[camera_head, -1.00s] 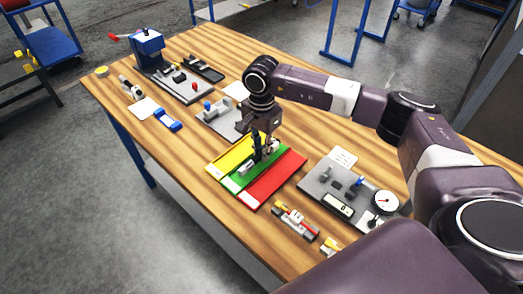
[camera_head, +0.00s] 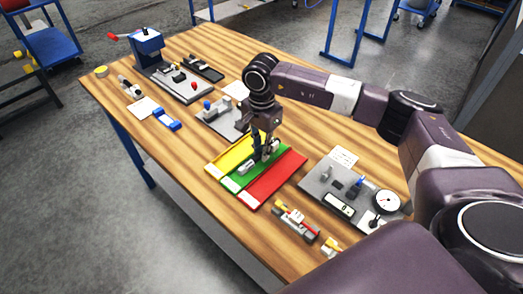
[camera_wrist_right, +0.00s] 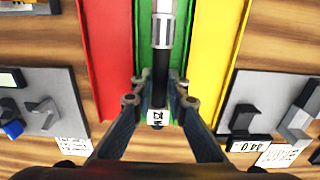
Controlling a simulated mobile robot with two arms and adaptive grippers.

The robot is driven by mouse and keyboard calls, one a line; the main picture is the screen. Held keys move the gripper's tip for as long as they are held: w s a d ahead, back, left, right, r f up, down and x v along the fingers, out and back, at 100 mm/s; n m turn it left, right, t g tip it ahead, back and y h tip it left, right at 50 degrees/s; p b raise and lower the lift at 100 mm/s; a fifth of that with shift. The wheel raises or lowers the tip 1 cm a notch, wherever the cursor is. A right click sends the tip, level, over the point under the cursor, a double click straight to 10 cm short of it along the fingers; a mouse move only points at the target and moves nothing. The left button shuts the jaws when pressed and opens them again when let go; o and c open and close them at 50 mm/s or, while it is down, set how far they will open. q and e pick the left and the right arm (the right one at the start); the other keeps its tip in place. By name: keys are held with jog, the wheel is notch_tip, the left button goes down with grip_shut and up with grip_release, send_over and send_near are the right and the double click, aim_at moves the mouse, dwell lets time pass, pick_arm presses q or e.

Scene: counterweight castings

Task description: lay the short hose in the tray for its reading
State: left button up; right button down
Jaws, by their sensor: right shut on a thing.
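The short hose (camera_wrist_right: 161,72) is black with grey end fittings and a white printed tag at its near end. In the wrist view it lies lengthwise along the green tray (camera_wrist_right: 184,35), between my right gripper's fingers. My right gripper (camera_head: 264,155) is shut on the hose, low over the green tray (camera_head: 246,178) in the head view. The fingers hide part of the hose there. I cannot tell whether the hose touches the tray floor. The yellow tray (camera_head: 229,157) and the red tray (camera_head: 277,180) lie on either side. My left gripper is not in view.
A grey plate with a dial gauge (camera_head: 386,202) stands to the right. A red and grey piece (camera_head: 297,222) lies near the front edge. Another grey fixture plate (camera_head: 218,120) is behind the trays. A blue-headed fixture (camera_head: 148,45) stands at the far left corner.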

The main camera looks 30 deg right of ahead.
jog(key=shift+f+b, duration=0.65)
jog(key=shift+f, duration=0.05)
dwell(0.5)
jog(key=c, duration=1.8)
grip_release()
jog(key=shift+r+p, duration=1.75)
jog(key=shift+r, duration=1.8)
jog(key=shift+f, duration=0.1)
